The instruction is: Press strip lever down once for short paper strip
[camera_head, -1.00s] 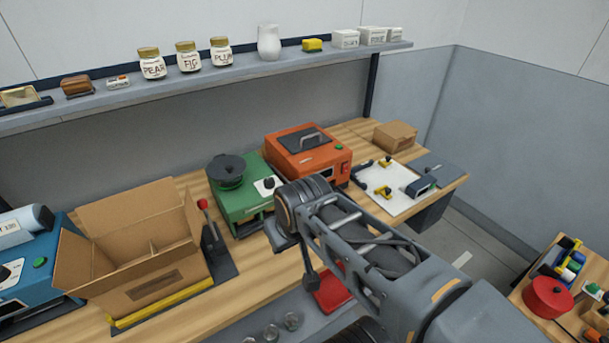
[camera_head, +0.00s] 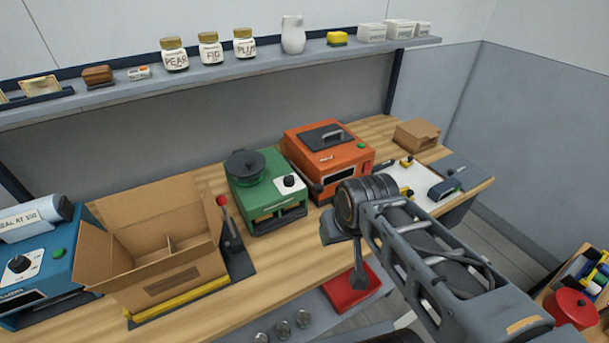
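A lever with a red knob (camera_head: 222,201) stands upright, tilted slightly, on a dark base plate (camera_head: 239,262). It is just right of the open cardboard box and left of the green machine. No label on it is readable. My gripper (camera_head: 358,277) hangs below my wrist over the bench's front edge, well to the right of the lever and apart from it. Its fingers are small and mostly turned away, so its opening is unclear. No paper strip can be made out.
The open cardboard box (camera_head: 196,249) sits beside the lever, with a blue machine (camera_head: 62,262) to its left. A green machine (camera_head: 256,190) and an orange machine (camera_head: 310,155) stand behind my arm. Bare wood (camera_head: 275,253) lies in front. A red tray (camera_head: 347,290) is below.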

